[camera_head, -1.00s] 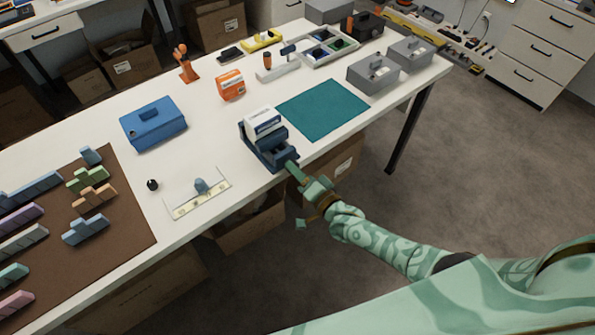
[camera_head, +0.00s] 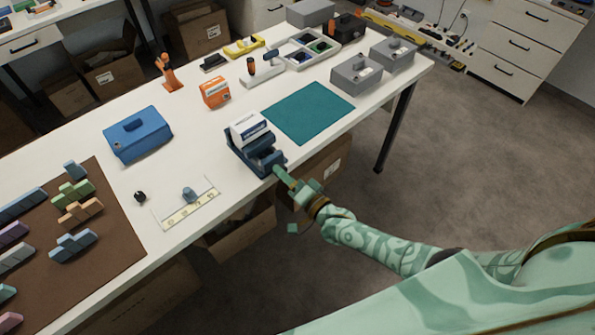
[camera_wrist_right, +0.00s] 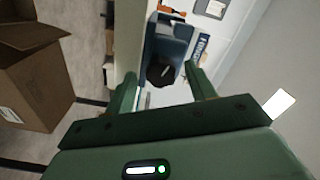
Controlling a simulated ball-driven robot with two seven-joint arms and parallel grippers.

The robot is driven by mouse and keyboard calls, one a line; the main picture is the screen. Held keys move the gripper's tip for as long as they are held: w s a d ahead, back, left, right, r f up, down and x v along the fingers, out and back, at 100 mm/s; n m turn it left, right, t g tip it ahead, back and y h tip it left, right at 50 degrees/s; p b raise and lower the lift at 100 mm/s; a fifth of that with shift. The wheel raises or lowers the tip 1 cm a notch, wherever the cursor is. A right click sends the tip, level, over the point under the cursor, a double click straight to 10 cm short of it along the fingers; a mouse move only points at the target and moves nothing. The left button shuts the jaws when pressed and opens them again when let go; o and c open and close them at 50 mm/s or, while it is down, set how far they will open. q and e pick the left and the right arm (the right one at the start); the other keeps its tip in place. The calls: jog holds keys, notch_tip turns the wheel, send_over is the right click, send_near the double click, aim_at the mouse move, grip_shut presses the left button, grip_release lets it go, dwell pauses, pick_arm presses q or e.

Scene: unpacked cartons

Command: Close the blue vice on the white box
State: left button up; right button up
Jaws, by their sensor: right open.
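The blue vice (camera_head: 264,163) stands at the table's front edge. The white box (camera_head: 249,127), with a blue label, sits upright in it; I cannot tell whether the front jaw touches it. My right gripper (camera_head: 281,174) is at the vice's near end. In the right wrist view the open fingers (camera_wrist_right: 163,82) lie either side of a dark round end (camera_wrist_right: 160,71) of the vice, without visibly gripping it. The vice's blue body (camera_wrist_right: 165,42) and part of the white box (camera_wrist_right: 200,48) show beyond. My left gripper is not in view.
A teal mat (camera_head: 310,112) lies right of the vice, with grey boxes (camera_head: 357,76) beyond. A blue toolbox (camera_head: 138,134) and a fixture with a pale strip (camera_head: 190,207) are to the left. Open cartons (camera_head: 240,230) stand below the table edge.

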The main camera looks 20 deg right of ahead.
jog(key=p+v, duration=0.2)
jog(key=v, duration=1.4)
jog(key=shift+p, duration=0.3)
jog(key=shift+s, duration=0.1)
